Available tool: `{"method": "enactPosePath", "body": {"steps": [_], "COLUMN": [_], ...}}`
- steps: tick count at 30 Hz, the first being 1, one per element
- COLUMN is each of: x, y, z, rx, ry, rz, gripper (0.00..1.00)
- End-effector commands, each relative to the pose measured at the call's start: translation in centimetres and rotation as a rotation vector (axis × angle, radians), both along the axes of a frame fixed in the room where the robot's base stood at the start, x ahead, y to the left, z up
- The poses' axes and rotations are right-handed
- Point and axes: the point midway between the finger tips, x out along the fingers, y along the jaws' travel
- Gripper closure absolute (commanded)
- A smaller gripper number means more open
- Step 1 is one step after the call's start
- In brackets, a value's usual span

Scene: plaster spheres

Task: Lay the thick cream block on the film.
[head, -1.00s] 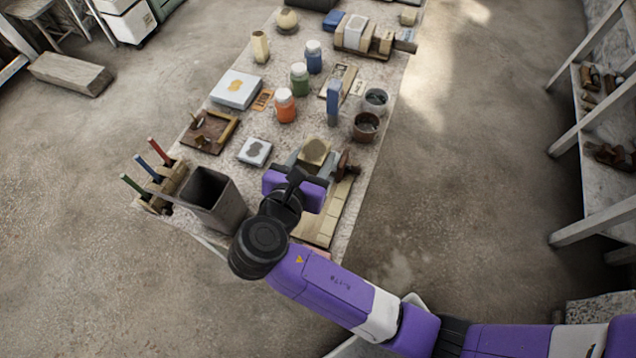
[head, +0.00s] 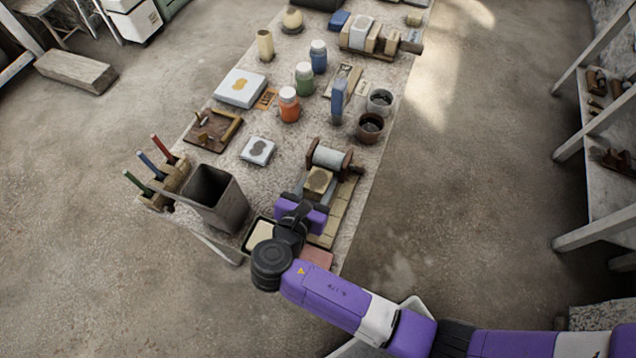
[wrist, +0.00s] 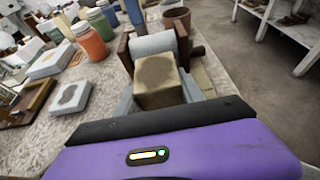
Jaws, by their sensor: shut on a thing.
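The thick cream block (head: 318,181) has a dark patch on its top. It also shows in the wrist view (wrist: 158,80), just beyond the dark front edge of my gripper (head: 316,190). My gripper is shut on the block; pale grey surfaces show at both sides of it. A pale roll (head: 331,158) in a brown wooden holder, which looks like the film's roll, is just behind the block; it also shows in the wrist view (wrist: 153,44). Any film lying below is largely hidden by the block and gripper. I cannot tell whether the block touches anything below.
A row of cream tiles (head: 341,208) lies right of the block. A dark tray with a cream filling (head: 261,234) and a pink slab (head: 317,257) lie near the front. A tall grey bin (head: 214,194) stands left. Bare table shows left of the roll.

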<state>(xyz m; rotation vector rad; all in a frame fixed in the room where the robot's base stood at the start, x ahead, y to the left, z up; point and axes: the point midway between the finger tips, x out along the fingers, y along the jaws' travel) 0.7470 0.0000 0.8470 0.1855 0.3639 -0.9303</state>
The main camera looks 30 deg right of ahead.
Motion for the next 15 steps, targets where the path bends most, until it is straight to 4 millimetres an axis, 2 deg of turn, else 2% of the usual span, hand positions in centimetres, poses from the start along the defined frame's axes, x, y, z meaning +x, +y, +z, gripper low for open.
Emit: {"method": "enactPosePath", "body": {"steps": [10, 11, 13, 14, 15], "x": [0.07, 0.03, 0.03, 0.03, 0.02], "y": [0.03, 0.02, 0.02, 0.02, 0.02], "z": [-0.45, -0.52, -0.50, -0.50, -0.50], "rx": [-0.001, 0.000, 0.000, 0.000, 0.000], "ry": [-0.002, 0.000, 0.000, 0.000, 0.000], "rz": [0.001, 0.001, 0.001, 0.001, 0.001], "gripper": [1.00, 0.51, 0.37, 0.33, 0.33]}}
